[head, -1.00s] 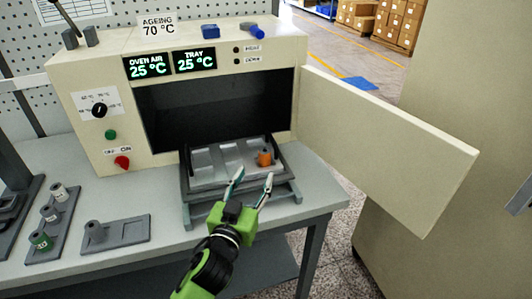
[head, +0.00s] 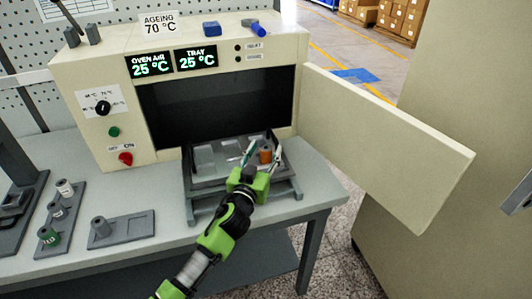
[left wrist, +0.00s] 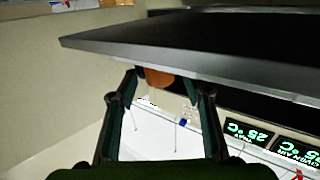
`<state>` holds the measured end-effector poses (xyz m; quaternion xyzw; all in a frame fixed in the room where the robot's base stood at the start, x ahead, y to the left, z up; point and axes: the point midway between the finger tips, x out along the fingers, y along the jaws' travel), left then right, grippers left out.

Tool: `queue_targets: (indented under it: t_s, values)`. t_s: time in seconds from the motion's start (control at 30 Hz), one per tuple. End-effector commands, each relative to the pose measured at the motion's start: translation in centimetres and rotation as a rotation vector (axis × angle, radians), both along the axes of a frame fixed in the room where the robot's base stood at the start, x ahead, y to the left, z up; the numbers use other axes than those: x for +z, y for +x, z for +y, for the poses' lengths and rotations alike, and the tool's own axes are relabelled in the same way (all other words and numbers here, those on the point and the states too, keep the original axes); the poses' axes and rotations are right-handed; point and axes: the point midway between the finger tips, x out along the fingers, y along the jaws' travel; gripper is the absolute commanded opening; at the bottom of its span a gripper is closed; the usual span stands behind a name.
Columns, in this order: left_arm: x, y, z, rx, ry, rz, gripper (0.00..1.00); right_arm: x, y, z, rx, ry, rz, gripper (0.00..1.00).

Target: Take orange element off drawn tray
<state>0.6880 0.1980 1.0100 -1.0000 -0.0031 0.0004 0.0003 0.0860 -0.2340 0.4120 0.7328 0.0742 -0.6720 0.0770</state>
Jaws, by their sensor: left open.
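The orange element (head: 265,156) is a small upright cylinder on the right part of the drawn grey tray (head: 207,180), which sticks out in front of the oven. My left gripper (head: 262,152) is open, with its fingers reaching over the tray on either side of the element. In the left wrist view the orange element (left wrist: 158,78) shows between the two fingertips (left wrist: 160,84), with gaps beside it; part of it is hidden behind the tray edge (left wrist: 130,52). My right gripper is not in view.
The oven (head: 84,73) stands behind the tray, its door (head: 390,140) swung open to the right. Bench space between plate and tray is clear.

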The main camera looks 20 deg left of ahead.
Motion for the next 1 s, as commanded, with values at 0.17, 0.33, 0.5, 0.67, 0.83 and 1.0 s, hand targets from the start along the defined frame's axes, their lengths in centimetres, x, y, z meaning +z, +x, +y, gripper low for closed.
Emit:
queue_targets:
  t_s: [0.17, 0.33, 0.5, 0.67, 0.83, 1.0]
  values:
    - [0.0, 0.0, 0.0, 0.000, -0.001, 0.000, 0.45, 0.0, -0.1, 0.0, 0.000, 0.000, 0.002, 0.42]
    - [0.0, 0.0, 0.0, 0.000, -0.001, 0.000, 0.03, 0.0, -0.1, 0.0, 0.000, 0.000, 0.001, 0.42]
    - [0.0, 0.0, 0.0, 0.000, -0.001, -0.001, 0.03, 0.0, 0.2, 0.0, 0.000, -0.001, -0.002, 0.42]
    - [0.1, 0.0, 0.0, 0.000, 0.000, -0.001, 0.03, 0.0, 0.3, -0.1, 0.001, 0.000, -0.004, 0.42]
    - [0.9, 0.0, 0.0, 0.001, -0.001, -0.004, 0.03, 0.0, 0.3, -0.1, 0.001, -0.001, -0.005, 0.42]
    - [3.0, 0.0, 0.0, -0.001, -0.001, -0.006, 0.03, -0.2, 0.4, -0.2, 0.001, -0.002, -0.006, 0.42]
